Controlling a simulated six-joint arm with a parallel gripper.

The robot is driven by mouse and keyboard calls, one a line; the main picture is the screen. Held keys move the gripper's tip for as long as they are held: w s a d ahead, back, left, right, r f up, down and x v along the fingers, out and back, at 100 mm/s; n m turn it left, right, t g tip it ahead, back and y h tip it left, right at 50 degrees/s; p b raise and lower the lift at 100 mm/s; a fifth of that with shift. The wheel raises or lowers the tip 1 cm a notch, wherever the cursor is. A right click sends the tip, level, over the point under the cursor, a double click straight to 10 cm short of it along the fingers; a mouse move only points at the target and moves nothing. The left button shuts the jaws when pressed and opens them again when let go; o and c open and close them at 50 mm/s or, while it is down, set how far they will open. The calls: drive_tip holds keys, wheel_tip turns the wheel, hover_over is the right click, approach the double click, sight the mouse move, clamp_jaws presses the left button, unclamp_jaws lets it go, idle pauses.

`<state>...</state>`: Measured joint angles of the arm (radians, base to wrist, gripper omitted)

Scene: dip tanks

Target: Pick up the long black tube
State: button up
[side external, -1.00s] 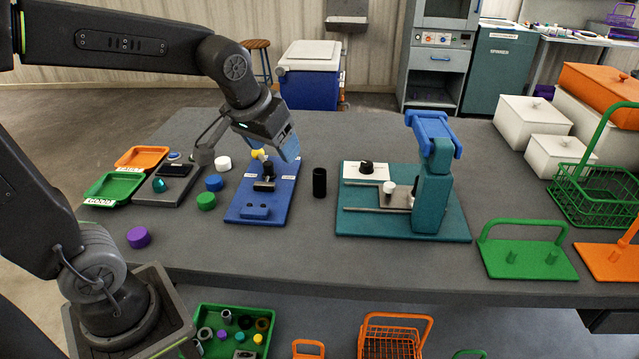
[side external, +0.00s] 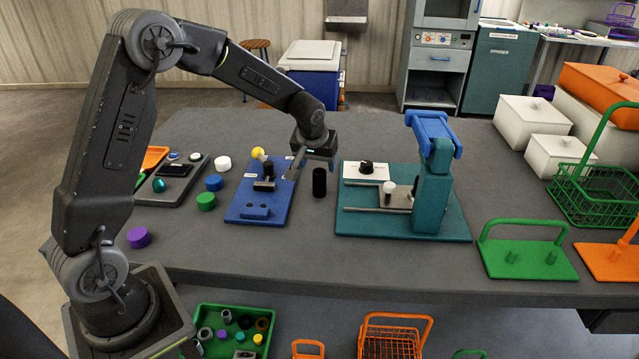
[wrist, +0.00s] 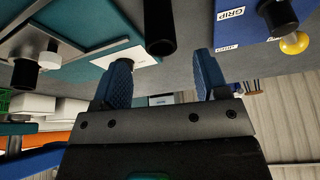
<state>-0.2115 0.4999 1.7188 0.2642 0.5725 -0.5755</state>
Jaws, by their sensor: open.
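The long black tube (side external: 319,182) stands upright on the grey table, between the blue fixture board and the teal fixture. In the wrist view the tube (wrist: 159,25) is beyond the fingertips, roughly in line with the gap between them. My gripper (side external: 320,152) is close to the tube's upper end in the side view, just above or behind it; the exact distance cannot be told. In the wrist view my gripper (wrist: 161,68) has its two blue fingers spread apart with nothing between them.
A blue board (side external: 262,205) with a yellow-knobbed clamp stands left of the tube. A teal fixture (side external: 435,200) with a blue-topped column stands right. Loose blue (side external: 214,183), green (side external: 206,201) and white (side external: 223,163) caps lie left. The table in front of the tube is clear.

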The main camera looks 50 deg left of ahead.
sight(320, 180)
drive_tip(key=shift+x, duration=0.95)
drive_tip(key=shift+s+x, duration=0.15)
drive_tip(key=shift+x, duration=1.2)
drive_tip(key=shift+s+x, duration=0.2)
drive_tip(key=shift+x, duration=1.15)
drive_tip(key=shift+d+f, duration=0.15)
drive_tip(key=shift+w, duration=0.1)
drive_tip(key=c, duration=1.2)
